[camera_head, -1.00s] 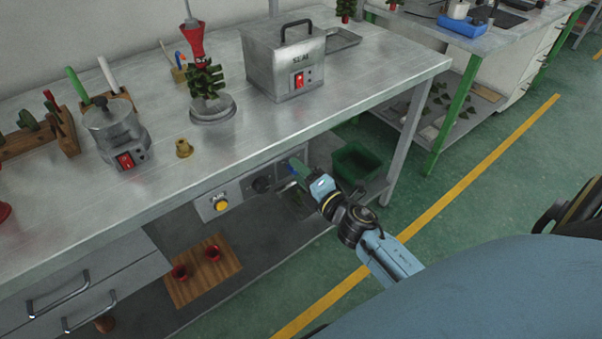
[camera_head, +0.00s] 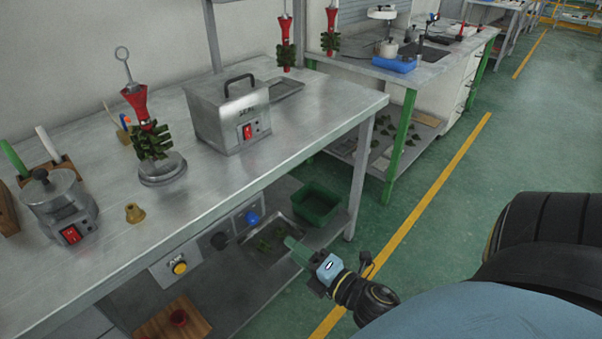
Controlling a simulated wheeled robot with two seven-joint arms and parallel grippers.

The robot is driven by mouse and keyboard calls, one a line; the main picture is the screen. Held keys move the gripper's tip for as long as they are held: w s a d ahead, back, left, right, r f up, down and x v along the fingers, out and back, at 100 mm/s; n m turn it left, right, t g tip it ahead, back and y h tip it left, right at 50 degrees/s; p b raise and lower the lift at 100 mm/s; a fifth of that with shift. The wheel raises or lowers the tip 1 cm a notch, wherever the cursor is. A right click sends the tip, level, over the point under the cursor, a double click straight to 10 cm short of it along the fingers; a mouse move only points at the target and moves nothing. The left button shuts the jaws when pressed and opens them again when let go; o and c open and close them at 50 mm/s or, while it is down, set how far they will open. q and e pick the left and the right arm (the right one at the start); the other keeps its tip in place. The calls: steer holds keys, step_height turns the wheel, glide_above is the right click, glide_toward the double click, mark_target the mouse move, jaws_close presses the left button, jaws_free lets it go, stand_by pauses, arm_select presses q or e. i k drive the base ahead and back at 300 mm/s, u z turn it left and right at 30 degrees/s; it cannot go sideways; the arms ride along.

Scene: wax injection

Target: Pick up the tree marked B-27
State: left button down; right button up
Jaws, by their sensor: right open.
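One tree with green wax pieces and a red cup (camera_head: 146,128) stands upright on a round metal base on the bench. Two more such trees hang at the back, one at the left (camera_head: 285,45) and one at the right (camera_head: 331,34). No marking B-27 can be read on any of them. My right gripper (camera_head: 298,254) is low in front of the bench's edge, near the lower shelf, well apart from all the trees. It is open, and I see nothing held in it. My left gripper is not in view.
A metal box with a red switch (camera_head: 230,112) stands on the bench, with a flat tray (camera_head: 276,90) behind it. A lidded pot (camera_head: 60,205) and a small brass piece (camera_head: 134,213) are at the left. A green bin (camera_head: 316,203) is below.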

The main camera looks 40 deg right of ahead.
mark_target(145, 138)
steer(key=k, duration=1)
